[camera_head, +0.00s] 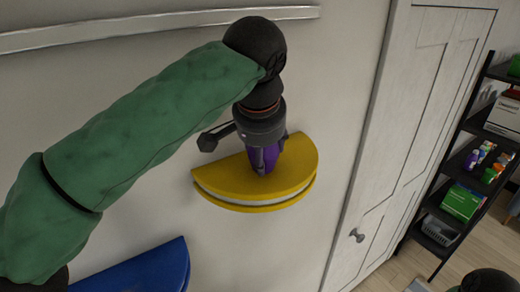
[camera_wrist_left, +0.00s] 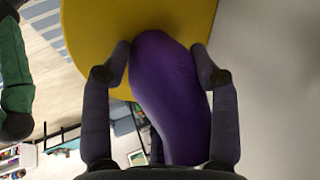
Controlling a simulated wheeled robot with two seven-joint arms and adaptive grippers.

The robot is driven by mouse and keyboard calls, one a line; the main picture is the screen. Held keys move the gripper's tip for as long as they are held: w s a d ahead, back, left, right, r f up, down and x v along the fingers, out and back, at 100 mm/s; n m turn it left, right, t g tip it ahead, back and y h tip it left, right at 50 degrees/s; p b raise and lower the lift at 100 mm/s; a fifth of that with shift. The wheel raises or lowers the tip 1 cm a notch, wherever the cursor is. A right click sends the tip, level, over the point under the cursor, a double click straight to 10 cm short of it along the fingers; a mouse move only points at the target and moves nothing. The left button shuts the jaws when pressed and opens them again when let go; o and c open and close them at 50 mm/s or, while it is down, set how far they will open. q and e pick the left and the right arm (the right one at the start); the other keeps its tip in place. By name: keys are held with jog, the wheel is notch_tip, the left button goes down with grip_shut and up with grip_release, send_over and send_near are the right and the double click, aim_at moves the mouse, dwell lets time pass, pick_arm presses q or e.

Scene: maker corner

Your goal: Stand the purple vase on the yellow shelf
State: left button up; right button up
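The yellow shelf (camera_head: 225,180) is a half-round board on the wall, in the middle of the head view. It also fills the top of the left wrist view (camera_wrist_left: 90,25). My left gripper (camera_head: 265,160) points down over the shelf. The purple vase (camera_wrist_left: 170,90) lies between its two fingers, and both fingertips press against its sides. In the head view the vase (camera_head: 274,160) looks upright, partly hidden by the gripper. Its lower end is at or just above the shelf top; I cannot tell whether it touches. My right gripper is not in view.
A blue shelf (camera_head: 145,272) is on the wall at the lower left. A white cabinet door (camera_head: 410,130) stands right of the yellow shelf. A dark rack (camera_head: 465,150) with boxes and bottles is farther right. The yellow shelf's left part is bare.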

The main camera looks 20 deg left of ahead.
pick_arm(q)
jog(key=o, duration=0.4)
jog(key=shift+s+a+r, duration=0.1)
jog(key=shift+s+a, duration=0.35)
jog(key=shift+a, duration=0.35)
jog(key=shift+w+d+r, duration=0.15)
jog(key=shift+d, duration=0.2)
jog(key=shift+d+r, duration=0.25)
jog(key=shift+r, duration=0.05)
jog(key=v, duration=1.1)
jog(key=shift+s+a, duration=0.2)
jog(key=shift+s, duration=0.05)
